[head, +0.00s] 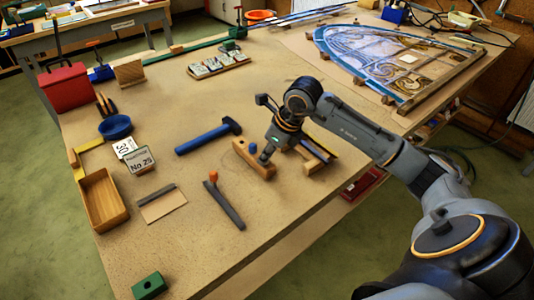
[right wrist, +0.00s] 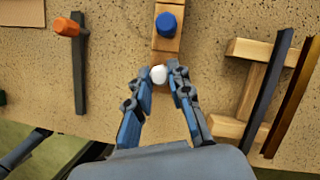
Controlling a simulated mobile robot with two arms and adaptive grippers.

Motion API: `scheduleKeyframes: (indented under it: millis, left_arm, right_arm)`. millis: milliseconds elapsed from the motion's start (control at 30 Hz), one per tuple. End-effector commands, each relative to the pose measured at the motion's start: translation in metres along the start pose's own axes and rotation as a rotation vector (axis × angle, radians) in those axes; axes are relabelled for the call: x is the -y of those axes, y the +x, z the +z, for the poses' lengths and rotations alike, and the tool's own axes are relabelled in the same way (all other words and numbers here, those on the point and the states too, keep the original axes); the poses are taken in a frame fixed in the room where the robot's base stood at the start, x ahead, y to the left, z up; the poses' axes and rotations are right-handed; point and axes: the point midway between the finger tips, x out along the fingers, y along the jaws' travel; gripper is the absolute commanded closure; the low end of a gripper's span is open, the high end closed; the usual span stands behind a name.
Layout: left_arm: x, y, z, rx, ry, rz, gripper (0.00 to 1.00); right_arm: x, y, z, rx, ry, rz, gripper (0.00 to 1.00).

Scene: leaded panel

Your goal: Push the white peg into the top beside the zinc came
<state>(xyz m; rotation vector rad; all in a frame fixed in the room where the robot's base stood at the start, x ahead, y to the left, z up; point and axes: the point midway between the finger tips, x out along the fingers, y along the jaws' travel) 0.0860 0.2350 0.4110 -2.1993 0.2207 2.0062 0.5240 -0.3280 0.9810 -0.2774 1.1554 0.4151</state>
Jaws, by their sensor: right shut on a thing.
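My right gripper (head: 265,158) is over a light wooden block (head: 243,148) near the middle of the table. In the right wrist view, the gripper (right wrist: 164,77) is shut on the white peg (right wrist: 159,74), whose round white end shows between the fingertips. The peg is at the near end of the wooden block (right wrist: 165,45); I cannot tell how deep it sits. A blue peg (right wrist: 169,23) stands in the same block. A wooden rack (right wrist: 245,48) to the right carries a dark strip (right wrist: 270,85) and a brown strip (right wrist: 292,95); I cannot tell which is the zinc came. My left gripper is not in view.
A blue hammer (head: 208,136) and an orange-tipped tool (head: 225,205) lie left of the block. A wooden tray (head: 103,201) and a green block (head: 149,286) are near the left edge. A leaded panel (head: 385,60) lies at the back right. The near tabletop is mostly clear.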

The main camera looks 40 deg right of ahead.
Motion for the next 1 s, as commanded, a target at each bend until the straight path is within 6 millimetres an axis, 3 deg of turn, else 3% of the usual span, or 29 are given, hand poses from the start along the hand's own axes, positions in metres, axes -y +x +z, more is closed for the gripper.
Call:
scheduleKeyframes:
  millis: [1000]
  left_arm:
    - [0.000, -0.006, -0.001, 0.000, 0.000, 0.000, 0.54]
  right_arm:
    - [0.000, -0.010, 0.004, 0.000, 0.000, 0.000, 1.00]
